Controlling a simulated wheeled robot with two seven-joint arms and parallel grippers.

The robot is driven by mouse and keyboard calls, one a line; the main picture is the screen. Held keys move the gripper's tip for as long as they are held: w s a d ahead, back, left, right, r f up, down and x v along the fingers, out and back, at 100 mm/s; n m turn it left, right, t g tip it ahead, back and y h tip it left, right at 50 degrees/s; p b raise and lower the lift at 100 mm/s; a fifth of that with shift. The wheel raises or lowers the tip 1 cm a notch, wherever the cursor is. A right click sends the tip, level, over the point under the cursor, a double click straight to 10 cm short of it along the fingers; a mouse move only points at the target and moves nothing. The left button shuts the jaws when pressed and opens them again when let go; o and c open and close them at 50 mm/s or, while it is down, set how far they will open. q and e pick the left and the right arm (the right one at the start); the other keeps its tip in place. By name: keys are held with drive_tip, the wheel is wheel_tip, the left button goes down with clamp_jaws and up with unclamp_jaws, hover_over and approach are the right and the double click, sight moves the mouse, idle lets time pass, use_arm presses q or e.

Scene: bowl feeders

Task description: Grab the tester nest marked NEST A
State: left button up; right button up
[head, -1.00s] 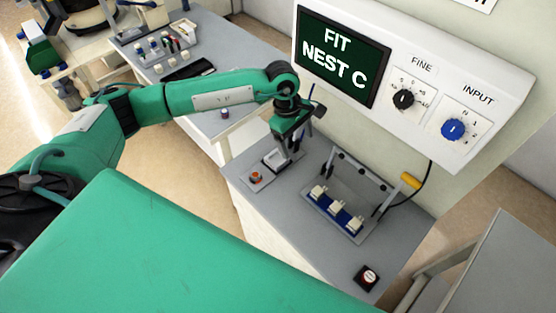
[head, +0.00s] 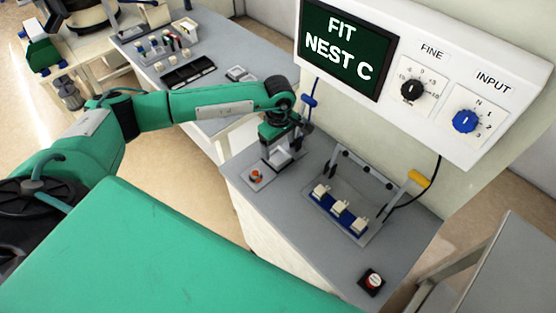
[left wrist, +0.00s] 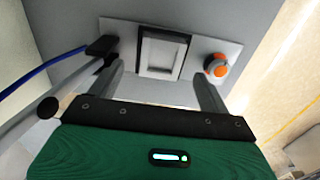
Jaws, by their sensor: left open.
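A square grey nest (left wrist: 162,52) with a pale recessed frame sits in a light plate (left wrist: 118,32) on the grey bench. No mark is readable on it, so I cannot tell if it is NEST A. My left gripper (left wrist: 157,72) is open above it, with one finger toward each side of the nest and a visible gap. In the head view my left gripper (head: 284,143) hangs over the plate (head: 262,179) and partly hides the nest. The screen (head: 342,47) reads FIT NEST C. My right gripper is not in view.
An orange button (left wrist: 216,66) sits beside the nest. A lever and blue cable (left wrist: 45,70) pass left of the gripper.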

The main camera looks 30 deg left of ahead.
sight(278, 157)
use_arm(q)
wheel_tip(278, 157, down, 4)
drive_tip(key=shift+s+f+b, duration=0.15)
drive_tip(key=shift+b, duration=0.55)
drive_tip(key=shift+f, duration=0.1)
drive_tip(key=c, duration=1.1)
drive_tip(key=shift+c, duration=0.2)
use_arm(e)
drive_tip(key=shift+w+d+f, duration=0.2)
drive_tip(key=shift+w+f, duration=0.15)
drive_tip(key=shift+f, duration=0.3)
